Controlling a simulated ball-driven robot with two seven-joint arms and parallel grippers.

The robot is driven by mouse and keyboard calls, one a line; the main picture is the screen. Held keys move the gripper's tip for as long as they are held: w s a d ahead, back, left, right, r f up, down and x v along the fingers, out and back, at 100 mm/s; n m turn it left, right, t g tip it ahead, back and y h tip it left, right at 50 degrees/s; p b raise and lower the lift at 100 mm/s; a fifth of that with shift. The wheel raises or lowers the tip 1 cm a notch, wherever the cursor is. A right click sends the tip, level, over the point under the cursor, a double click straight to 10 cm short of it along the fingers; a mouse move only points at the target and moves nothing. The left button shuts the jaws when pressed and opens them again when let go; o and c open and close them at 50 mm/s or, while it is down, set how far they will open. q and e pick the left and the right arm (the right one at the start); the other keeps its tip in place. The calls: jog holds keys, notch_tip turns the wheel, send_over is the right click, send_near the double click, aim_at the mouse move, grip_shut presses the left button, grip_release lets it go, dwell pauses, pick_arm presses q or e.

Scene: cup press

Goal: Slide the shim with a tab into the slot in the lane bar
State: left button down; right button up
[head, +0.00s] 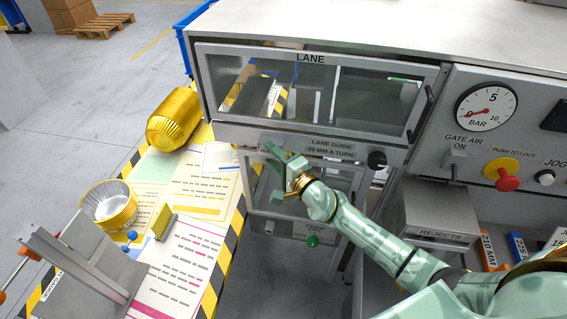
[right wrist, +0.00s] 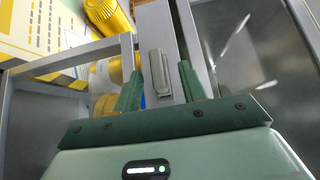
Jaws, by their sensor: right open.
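My right gripper (head: 275,172) is open in front of the machine, just below the lane window. In the right wrist view its two green fingers (right wrist: 159,76) stand either side of a grey bar. A small rounded grey piece (right wrist: 160,72) stands on that bar between the fingers, with a gap showing on each side; I cannot tell whether it is the shim's tab. The lane window (head: 310,88) shows a grey bar inside, partly behind glass. I cannot make out the slot. My left gripper is in neither view.
Left of the machine, a striped-edge table holds papers, a lying gold cup stack (head: 173,119), a gold-banded cup (head: 110,205) and a yellow block (head: 164,222). A grey bracket (head: 82,262) stands nearer.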

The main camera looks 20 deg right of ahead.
jog(key=v, duration=1.6)
jog(key=shift+p, duration=0.4)
jog(key=shift+d, duration=0.1)
